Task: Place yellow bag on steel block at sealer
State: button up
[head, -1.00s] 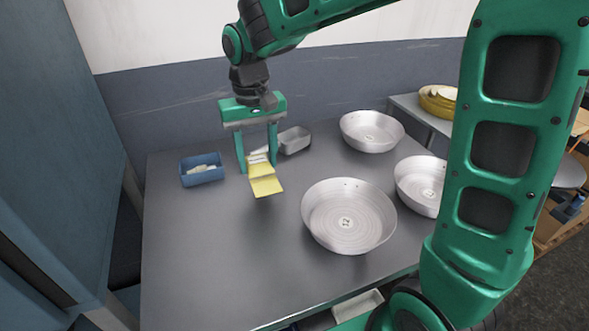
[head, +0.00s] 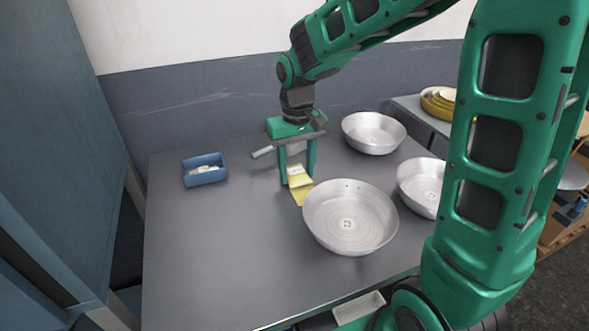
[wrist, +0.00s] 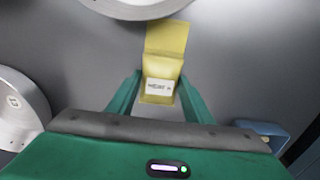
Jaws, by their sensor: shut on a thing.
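The yellow bag (head: 301,194) has a white printed label, which shows in the wrist view (wrist: 164,64). My gripper (head: 298,180) is shut on the bag, with its two green fingers (wrist: 160,88) on either side of it. In the head view the bag hangs between the fingers, left of the nearest steel pan; its lower end appears close to that pan's rim. Whether it touches the table cannot be told. I cannot make out a sealer or a steel block for certain in either view.
Three round steel pans (head: 350,232) (head: 374,140) (head: 417,178) stand on the grey table (head: 215,250). A blue bin (head: 204,176) with pale items sits at the left. The table's left front is clear.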

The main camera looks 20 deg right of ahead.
jog(key=shift+f, duration=0.1)
jog(key=o, duration=1.2)
